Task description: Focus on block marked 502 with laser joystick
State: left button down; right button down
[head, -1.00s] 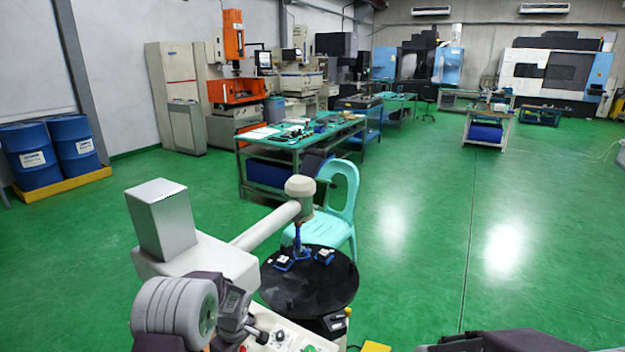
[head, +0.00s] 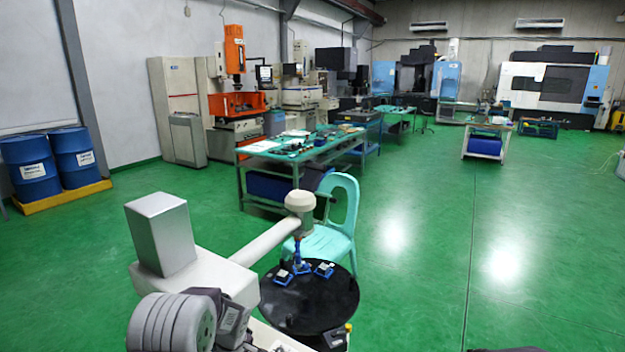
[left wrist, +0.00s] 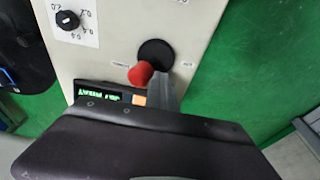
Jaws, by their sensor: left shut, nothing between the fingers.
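The control panel (left wrist: 108,45) fills the upper middle of the left wrist view. Its joystick has a red knob (left wrist: 141,73) and a black round base (left wrist: 156,54); the knob appears left of and below the base. My left gripper (left wrist: 164,92) is shut and empty, its grey fingertip close beside the knob; I cannot tell if they touch. My right gripper is not in view.
A dial (left wrist: 68,19) and a green-lit display (left wrist: 95,96) are on the panel. A turquoise chair (head: 338,205) stands behind the round table. A workbench (head: 270,152) and blue drums (head: 30,167) are farther off. The green floor at the right is open.

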pick_arm(q)
jog(key=shift+s+a+f+b, duration=0.1)
jog(key=shift+s+a+b, duration=0.4)
jog(key=shift+s, duration=0.35)
jog(key=shift+s+a, duration=0.25)
jog(key=shift+s, duration=0.15)
jog(key=shift+r, duration=0.2)
notch_tip(320, 180, up, 7)
jog(key=p, duration=0.5)
jog(key=shift+f, duration=0.1)
